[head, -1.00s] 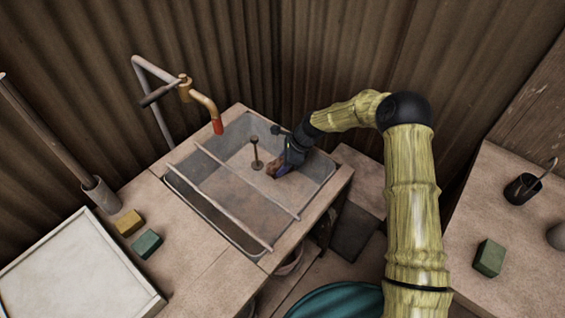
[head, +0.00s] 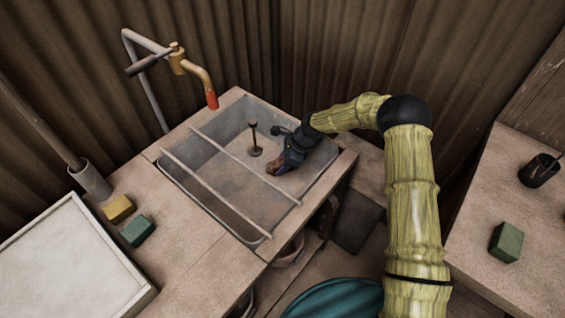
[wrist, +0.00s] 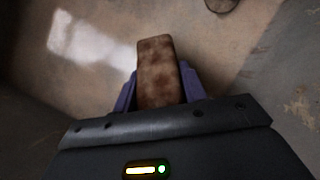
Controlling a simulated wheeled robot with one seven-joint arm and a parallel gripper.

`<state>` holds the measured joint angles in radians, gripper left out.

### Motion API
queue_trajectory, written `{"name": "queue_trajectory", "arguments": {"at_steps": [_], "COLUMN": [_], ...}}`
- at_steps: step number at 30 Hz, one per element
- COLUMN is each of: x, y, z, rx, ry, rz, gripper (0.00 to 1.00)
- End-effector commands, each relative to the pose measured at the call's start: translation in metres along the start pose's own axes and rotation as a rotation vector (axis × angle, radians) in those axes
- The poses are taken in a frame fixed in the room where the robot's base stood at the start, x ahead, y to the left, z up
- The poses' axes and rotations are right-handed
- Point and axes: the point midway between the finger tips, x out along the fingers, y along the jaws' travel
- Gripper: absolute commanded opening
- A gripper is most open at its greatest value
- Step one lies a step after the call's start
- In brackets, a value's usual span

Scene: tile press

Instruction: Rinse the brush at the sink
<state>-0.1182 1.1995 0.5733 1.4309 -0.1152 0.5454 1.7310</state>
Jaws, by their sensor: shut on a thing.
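My gripper (head: 280,164) is over the right part of the grey metal sink (head: 315,172). In the wrist view its purple fingers (wrist: 160,88) are shut on a brown, mottled block-like piece, the brush (wrist: 157,62). The brush (head: 273,167) shows only in small part in the head view, and its bristles cannot be made out. It is inside the basin's outline, close to the floor as far as I can tell. The tap (head: 195,72), brass with a red tip, stands at the sink's back left, apart from the brush. No water is visible.
Two thin rods (head: 215,188) cross the basin left of my gripper. An upright stem (head: 254,140) stands in the basin just left of the gripper. Yellow (head: 118,208) and green (head: 138,230) blocks and a white-topped tray (head: 130,268) lie left of the sink.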

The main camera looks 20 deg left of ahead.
Motion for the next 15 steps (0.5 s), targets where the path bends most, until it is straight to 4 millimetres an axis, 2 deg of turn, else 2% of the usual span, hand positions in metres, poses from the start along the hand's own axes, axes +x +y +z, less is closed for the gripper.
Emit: {"name": "queue_trajectory", "arguments": {"at_steps": [1, 6, 15], "x": [0.006, 0.015, 0.016], "y": [0.000, 0.000, 0.000], "z": [-0.004, -0.008, -0.009], "rx": [0.000, 0.000, 0.000], "ry": [0.000, 0.000, 0.000], "rz": [-0.001, -0.001, -0.001], "gripper": [0.17, 0.17, 0.17]}}
